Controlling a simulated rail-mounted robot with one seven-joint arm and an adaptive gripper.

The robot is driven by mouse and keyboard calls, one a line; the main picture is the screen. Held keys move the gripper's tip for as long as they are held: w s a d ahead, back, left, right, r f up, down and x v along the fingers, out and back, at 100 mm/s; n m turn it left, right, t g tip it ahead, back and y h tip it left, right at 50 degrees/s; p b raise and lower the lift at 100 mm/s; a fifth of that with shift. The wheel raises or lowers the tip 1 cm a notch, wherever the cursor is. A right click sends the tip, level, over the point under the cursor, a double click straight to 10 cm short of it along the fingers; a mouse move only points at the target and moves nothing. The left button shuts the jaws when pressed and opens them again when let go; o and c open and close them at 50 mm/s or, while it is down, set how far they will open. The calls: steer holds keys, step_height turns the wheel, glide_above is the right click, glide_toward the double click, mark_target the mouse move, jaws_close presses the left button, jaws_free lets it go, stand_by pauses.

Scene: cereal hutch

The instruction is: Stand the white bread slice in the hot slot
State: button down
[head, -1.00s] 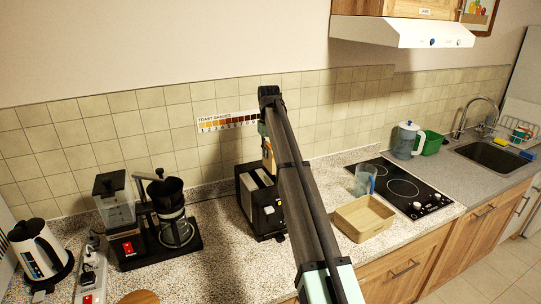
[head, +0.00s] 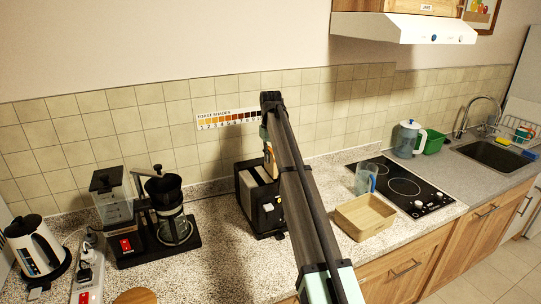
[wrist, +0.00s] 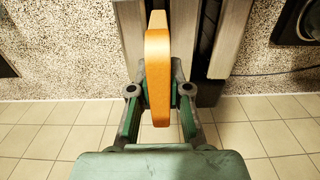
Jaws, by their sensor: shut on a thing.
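The bread slice (wrist: 157,60) is held edge-on, its orange-brown crust toward the wrist camera. My gripper (wrist: 159,98) is shut on it, one finger on each side. The toaster (head: 250,190) stands on the counter in the head view, and its top shows below the slice in the wrist view (wrist: 184,30). Dark slots run along both sides of the slice there; the slice hides part of the top. The slice looks above the toaster, but contact cannot be told. In the head view my arm hides most of the gripper and slice. Which slot is hot cannot be told.
A coffee maker (head: 125,215) and kettle (head: 35,250) stand left of the toaster. A wooden tray (head: 365,217), clear jug (head: 365,178) and black hob (head: 405,190) lie to its right. A toast-shade chart (head: 229,119) hangs on the tiles behind.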

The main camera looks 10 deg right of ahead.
mark_target(271, 168)
steer(key=shift+f+b, duration=0.7)
steer(key=shift+f, duration=1.8)
steer(key=shift+s+f, duration=0.1)
steer(key=shift+f, duration=0.15)
steer(key=shift+s+f, duration=0.1)
steer(key=c, duration=1.1)
jaws_free()
steer(key=shift+o, duration=0.3)
steer(key=shift+f, duration=0.2)
steer(key=shift+r, duration=0.25)
steer(key=shift+w+r, duration=0.25)
steer(key=shift+r, duration=0.35)
step_height(271, 168, up, 11)
steer(key=shift+s+f, duration=0.1)
